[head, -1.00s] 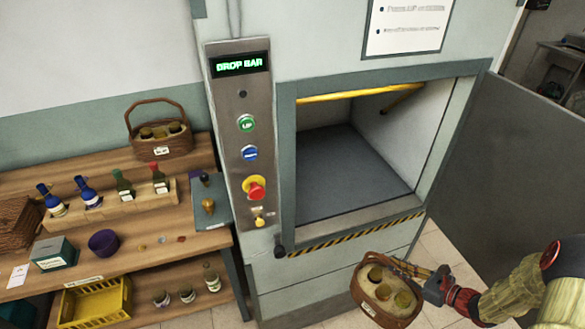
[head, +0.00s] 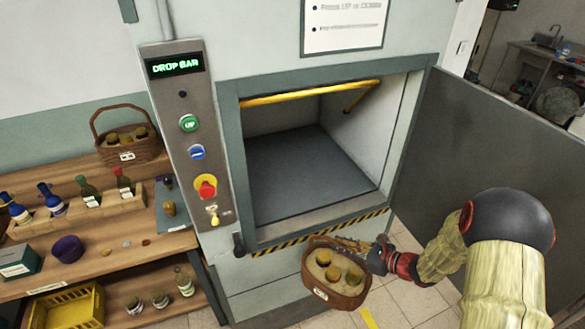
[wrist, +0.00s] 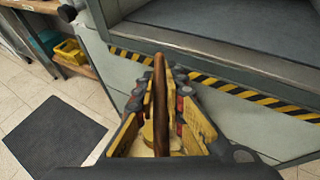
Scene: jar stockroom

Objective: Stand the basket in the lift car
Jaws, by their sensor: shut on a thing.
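A brown wicker basket (head: 335,292) with several jars in it hangs from my gripper (head: 362,250), in front of and below the lift opening. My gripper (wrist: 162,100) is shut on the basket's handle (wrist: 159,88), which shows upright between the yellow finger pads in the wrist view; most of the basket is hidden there. The lift car (head: 310,175) is open and empty, with a bare grey floor. A yellow bar (head: 310,92) runs across the upper part of its opening. The lift's display (head: 174,64) reads "DROP BAR".
The lift door (head: 480,150) stands open at the right. A striped sill (head: 320,232) edges the opening. The panel has a green button (head: 189,123), a blue button (head: 197,152) and a red knob (head: 206,187). A second basket (head: 130,147) and bottles stand on the left shelves.

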